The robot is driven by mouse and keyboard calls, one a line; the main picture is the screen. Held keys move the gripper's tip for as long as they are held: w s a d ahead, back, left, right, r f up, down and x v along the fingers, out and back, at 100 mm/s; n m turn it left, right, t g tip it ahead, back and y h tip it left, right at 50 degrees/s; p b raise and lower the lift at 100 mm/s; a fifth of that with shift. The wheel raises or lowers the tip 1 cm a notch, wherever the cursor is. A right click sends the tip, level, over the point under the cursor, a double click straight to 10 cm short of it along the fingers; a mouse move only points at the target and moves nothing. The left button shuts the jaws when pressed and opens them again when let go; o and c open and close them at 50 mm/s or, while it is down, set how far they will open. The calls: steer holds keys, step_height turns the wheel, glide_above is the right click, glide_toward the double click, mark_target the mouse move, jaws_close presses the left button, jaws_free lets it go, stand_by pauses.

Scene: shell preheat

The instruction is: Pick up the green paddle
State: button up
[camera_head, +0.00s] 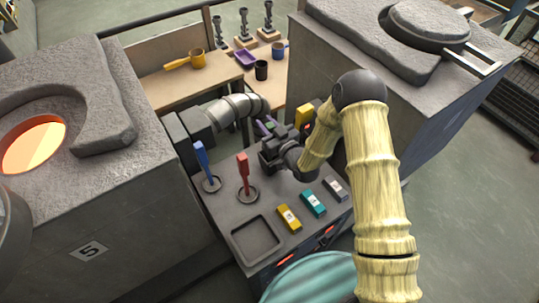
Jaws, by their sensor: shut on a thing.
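My gripper (268,142) is over the far part of the dark worktable (222,212), reached by my arm from the right. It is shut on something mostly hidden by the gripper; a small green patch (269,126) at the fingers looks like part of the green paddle. Purple bits show beside it. I cannot tell whether the paddle is clear of the table. A blue paddle (202,160) and a red paddle (243,172) stand upright in round holders to the left and front of the gripper.
Bulky furnaces stand left (60,200) and right (345,55); the left has a glowing opening. A silver pipe (232,109) lies behind.

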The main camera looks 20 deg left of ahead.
steer(key=shift+r, duration=0.1)
steer(key=shift+r+b, duration=1.95)
steer(key=shift+r, duration=7)
